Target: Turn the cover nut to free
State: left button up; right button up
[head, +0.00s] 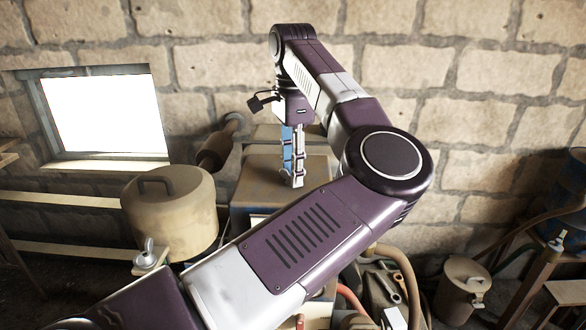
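A silver wing nut (149,253), which looks like the cover nut, stands on a small flat plate at the lower left, beside a tan round housing (170,213) with a handle on its lid. My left gripper (292,178) points down over the top of a brown box-shaped part (262,183), well to the right of and above the nut in the picture. Its blue and pale fingers appear close together, seen nearly edge-on. I see nothing held between them, but cannot tell how far they are apart. My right gripper is not in view.
My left arm crosses the middle and hides much of the machine below. A brown cylinder (215,150) rises behind the housing. Hoses (395,262) and metal parts lie at the lower middle. A lidded can (462,288) stands at right. A stone wall closes the back.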

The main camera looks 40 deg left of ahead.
pick_arm(q)
jog(key=shift+r, duration=0.15)
notch_tip(320, 180, up, 12)
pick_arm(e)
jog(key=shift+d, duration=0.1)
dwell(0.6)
pick_arm(q)
jog(key=shift+f, duration=0.2)
dwell(0.5)
